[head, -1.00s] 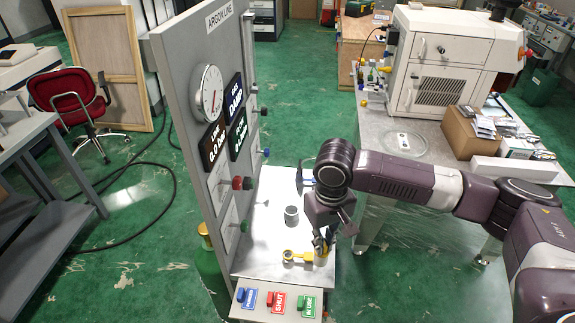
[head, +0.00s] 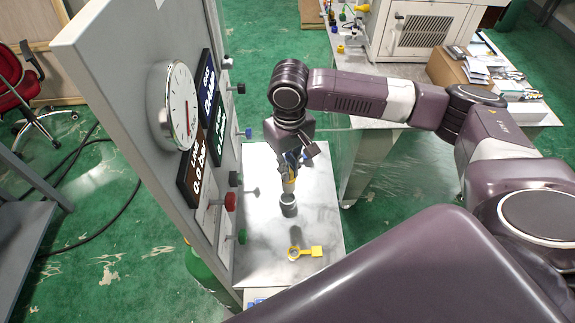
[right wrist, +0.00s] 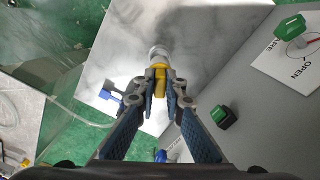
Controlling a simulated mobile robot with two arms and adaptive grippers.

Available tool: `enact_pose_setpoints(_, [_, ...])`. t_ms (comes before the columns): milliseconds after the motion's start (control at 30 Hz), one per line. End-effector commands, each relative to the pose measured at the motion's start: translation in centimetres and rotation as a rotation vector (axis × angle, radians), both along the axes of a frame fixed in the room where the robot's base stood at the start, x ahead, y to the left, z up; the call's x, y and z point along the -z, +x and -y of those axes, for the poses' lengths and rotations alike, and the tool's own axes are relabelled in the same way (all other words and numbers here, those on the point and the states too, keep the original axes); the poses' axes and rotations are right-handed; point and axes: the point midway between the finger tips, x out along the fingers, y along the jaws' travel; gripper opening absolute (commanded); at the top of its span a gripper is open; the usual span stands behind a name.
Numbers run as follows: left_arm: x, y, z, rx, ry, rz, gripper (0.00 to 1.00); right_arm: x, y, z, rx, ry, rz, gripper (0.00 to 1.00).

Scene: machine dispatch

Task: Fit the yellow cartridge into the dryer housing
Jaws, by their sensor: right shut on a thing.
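The yellow cartridge (head: 289,185) is upright between the fingers of my right gripper (head: 287,172). The gripper is shut on it. The dryer housing is the short grey cylinder (head: 288,204) standing on the white bench top. The cartridge's lower end is at the housing's top; I cannot tell if it is just above or partly inside. In the right wrist view the yellow cartridge (right wrist: 160,80) sits between the fingertips (right wrist: 160,92), in line with the grey housing (right wrist: 158,53) beyond. My left gripper is not in view.
A yellow ring with a flat tab (head: 305,252) lies on the bench (head: 322,220) in front of the housing. The argon panel (head: 110,90), with its gauge and protruding knobs (head: 230,201), stands close on the left. The bench is clear right of the housing.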

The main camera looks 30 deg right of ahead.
Motion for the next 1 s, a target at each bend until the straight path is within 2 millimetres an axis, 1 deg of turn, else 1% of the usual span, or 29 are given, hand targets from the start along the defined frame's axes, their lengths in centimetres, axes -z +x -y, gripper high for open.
enact_pose_setpoints(67, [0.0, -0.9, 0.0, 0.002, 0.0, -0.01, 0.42, 0.0, 0.0, 0.0, 0.0, 0.001, 0.001, 0.0])
enact_pose_setpoints(167, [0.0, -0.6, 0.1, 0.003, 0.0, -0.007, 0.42, 0.0, -0.1, 0.0, 0.001, 0.003, 0.001, 0.0])
enact_pose_setpoints(233, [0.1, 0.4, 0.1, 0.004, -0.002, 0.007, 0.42, 0.3, -0.1, 0.0, 0.001, 0.002, 0.001, 0.0])
enact_pose_setpoints(400, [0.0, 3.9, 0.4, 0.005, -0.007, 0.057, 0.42, 1.5, -0.1, 0.0, 0.001, 0.002, -0.002, 0.0])
enact_pose_setpoints(467, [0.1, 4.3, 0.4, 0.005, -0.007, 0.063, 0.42, 2.0, -0.1, 0.0, 0.001, 0.002, -0.001, 0.0])
enact_pose_setpoints(567, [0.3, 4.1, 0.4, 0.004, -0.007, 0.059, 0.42, 2.9, -0.1, 0.0, 0.001, 0.002, 0.0, 0.0])
enact_pose_setpoints(700, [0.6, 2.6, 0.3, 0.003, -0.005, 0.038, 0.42, 4.0, -0.1, 0.0, 0.0, 0.002, 0.0, 0.0])
enact_pose_setpoints(833, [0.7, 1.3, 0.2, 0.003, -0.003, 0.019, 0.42, 4.6, -0.1, 0.0, 0.001, 0.002, 0.001, 0.0])
enact_pose_setpoints(1000, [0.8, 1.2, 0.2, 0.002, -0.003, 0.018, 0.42, 4.7, 0.0, 0.0, 0.001, 0.002, 0.001, 0.0])
